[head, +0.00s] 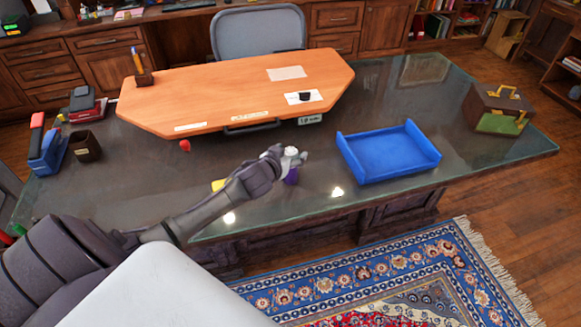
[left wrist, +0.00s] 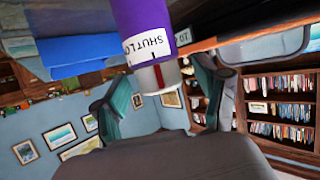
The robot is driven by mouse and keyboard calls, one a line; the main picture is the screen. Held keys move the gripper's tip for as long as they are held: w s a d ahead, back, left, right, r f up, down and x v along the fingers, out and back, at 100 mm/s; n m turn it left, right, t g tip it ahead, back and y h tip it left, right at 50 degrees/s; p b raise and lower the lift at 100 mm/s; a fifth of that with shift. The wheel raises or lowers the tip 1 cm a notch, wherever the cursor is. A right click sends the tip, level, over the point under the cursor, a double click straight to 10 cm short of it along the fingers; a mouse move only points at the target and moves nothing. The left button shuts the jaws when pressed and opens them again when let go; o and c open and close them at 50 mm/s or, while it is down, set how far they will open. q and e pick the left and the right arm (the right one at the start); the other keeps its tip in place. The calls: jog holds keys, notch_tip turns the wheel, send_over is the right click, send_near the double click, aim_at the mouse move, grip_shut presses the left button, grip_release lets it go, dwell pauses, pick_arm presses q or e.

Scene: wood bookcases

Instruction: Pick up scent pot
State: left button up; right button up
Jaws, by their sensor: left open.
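My left gripper (head: 293,157) is over the near part of the glass-topped desk (head: 330,202), with its fingers open. A purple cylinder (head: 291,177) shows at the gripper, partly hidden by it. In the left wrist view the purple cylinder (left wrist: 145,22) has a white lettered label and a silver and red end. That end lies between the open fingers (left wrist: 162,85) in the picture; I cannot tell whether they touch it. I cannot tell for sure whether this is the scent pot. A brown cup (head: 85,146) stands at the desk's left. My right gripper is out of view.
A blue tray (head: 388,150) lies right of the gripper. A brown case (head: 497,108) stands at the right end. A wooden desktop panel (head: 235,88) lies behind. A small red object (head: 185,146) and a yellow one (head: 218,185) are near my arm. A chair (head: 258,32) stands behind.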

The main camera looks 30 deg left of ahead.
pick_arm(q)
jog(key=shift+w+f, duration=0.15)
jog(key=shift+w, duration=0.15)
jog(key=shift+s, duration=0.1)
grip_shut()
dwell(0.4)
